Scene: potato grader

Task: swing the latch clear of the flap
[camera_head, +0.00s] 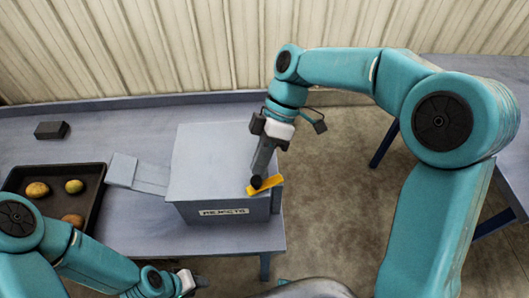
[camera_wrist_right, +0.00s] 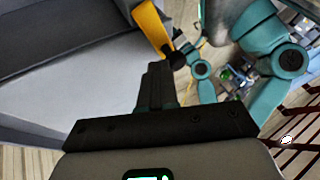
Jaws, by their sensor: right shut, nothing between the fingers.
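The yellow latch (camera_head: 268,184) lies slanted across the top front right corner of the grey box (camera_head: 205,160), with a dark round knob at its left end. In the right wrist view the yellow latch (camera_wrist_right: 150,27) shows at the top, its black knob (camera_wrist_right: 174,60) near my fingertips. My right gripper (camera_head: 260,166) points down at the knob, shut and empty; whether it touches the knob I cannot tell. I cannot clearly pick out the flap. My left gripper (camera_head: 194,281) is low at the bottom edge, its fingers too small to read.
The box carries a label plate (camera_head: 223,211) and has a grey chute (camera_head: 137,177) on its left. A dark tray (camera_head: 92,212) holds several potatoes. A small black block (camera_head: 51,130) lies behind it. Bare floor lies right of the bench (camera_head: 150,238).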

